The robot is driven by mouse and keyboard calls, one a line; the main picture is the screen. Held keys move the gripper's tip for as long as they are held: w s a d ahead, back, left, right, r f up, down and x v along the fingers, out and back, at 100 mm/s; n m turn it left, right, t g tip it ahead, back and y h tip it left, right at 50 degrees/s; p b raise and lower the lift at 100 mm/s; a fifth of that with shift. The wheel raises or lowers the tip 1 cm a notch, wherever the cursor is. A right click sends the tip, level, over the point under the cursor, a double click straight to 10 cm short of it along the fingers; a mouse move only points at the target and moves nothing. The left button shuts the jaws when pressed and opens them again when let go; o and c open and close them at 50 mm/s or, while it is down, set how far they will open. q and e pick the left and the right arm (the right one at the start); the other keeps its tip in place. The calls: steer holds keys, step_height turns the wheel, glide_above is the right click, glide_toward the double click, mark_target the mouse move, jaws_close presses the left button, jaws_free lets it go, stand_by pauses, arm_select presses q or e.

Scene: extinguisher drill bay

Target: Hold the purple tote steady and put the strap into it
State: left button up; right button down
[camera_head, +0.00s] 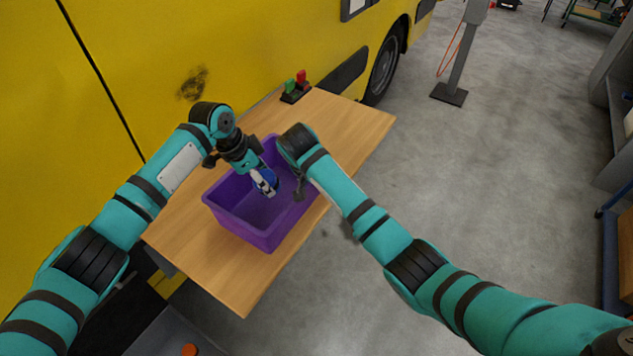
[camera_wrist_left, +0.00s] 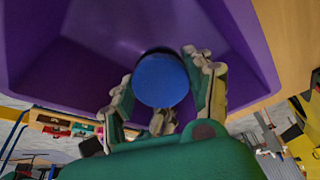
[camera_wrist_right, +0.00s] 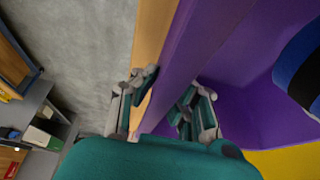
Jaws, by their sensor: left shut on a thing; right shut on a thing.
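The purple tote (camera_head: 262,238) stands on a wooden table, open side up. My left gripper (camera_head: 263,184) reaches down into the tote's opening, shut on the blue strap (camera_head: 271,175). In the left wrist view the strap (camera_wrist_left: 160,80) is a round blue roll between the fingers, with purple walls around it. In the right wrist view the strap (camera_wrist_right: 302,68) shows blue and black bands inside the tote. My right gripper (camera_wrist_right: 168,100) is shut on the tote's side wall (camera_wrist_right: 185,60), one finger on each side. Whether the strap touches the floor is unclear.
The wooden table (camera_head: 345,122) has free room at its far end and front corner. A small black stand with green and red pieces (camera_head: 296,87) sits at the back edge. A yellow vehicle (camera_head: 240,45) borders the table. Open grey floor (camera_head: 480,190) lies to the right.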

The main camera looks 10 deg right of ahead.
arm_select(q)
steer(key=o, duration=1.4)
steer(key=v, duration=1.2)
arm_select(e)
steer(key=c, duration=1.4)
jaws_free()
steer(key=shift+r, duration=0.1)
